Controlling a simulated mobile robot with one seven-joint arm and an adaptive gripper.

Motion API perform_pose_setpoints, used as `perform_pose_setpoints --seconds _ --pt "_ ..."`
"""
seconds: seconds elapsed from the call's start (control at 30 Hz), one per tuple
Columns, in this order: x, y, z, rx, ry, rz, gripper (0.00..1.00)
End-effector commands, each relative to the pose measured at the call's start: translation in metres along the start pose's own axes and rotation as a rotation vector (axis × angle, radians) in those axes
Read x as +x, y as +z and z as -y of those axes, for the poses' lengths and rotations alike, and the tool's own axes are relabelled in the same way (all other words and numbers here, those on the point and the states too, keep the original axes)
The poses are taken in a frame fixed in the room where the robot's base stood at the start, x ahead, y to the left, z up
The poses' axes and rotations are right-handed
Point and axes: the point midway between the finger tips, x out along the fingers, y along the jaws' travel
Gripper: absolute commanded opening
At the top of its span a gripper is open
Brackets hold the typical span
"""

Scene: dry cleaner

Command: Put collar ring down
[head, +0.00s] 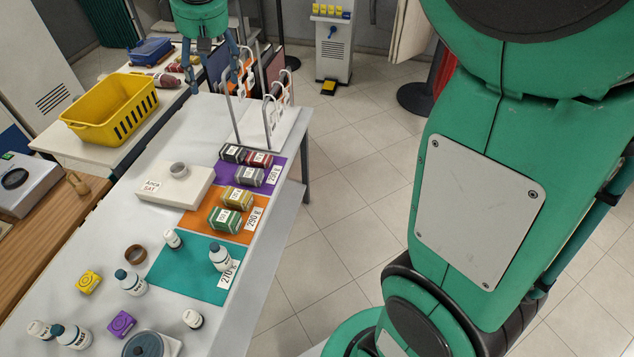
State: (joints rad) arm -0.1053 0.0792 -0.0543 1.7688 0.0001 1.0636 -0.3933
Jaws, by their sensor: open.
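A small pale grey ring (178,170), which looks like the collar ring, lies on top of a flat white box (150,194) with a written label. The box lies on the long light table (185,268), at the left edge of the coloured mats. My gripper (214,78) is at the top of the head view, above the table's far end. Its two fingers point down and stand apart, with nothing seen between them. It is well beyond the ring and not touching it. A brown ring-shaped roll (135,255) lies nearer on the table.
Purple, orange and teal mats (190,268) hold several small packs and bottles. More bottles, a yellow block (89,282) and a purple block (122,323) stand nearby. A wire rack (268,125) rises at the far end. A yellow basket (110,108) stands left.

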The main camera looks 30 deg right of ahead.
Motion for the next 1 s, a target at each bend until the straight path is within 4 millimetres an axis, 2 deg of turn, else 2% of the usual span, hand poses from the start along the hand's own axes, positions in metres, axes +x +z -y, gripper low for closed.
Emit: perform_pose_setpoints --seconds 0.03,0.2,0.5,0.77,1.0 --pt "-0.009 0.015 0.003 0.017 0.005 -0.008 0.71" --pt "-0.030 0.059 0.013 0.081 0.018 -0.031 0.71" --pt "-0.054 0.139 0.035 0.191 0.039 -0.074 0.71" --pt "-0.062 0.209 0.058 0.284 0.054 -0.113 0.71" --pt "-0.057 0.273 0.080 0.372 0.067 -0.148 0.71"
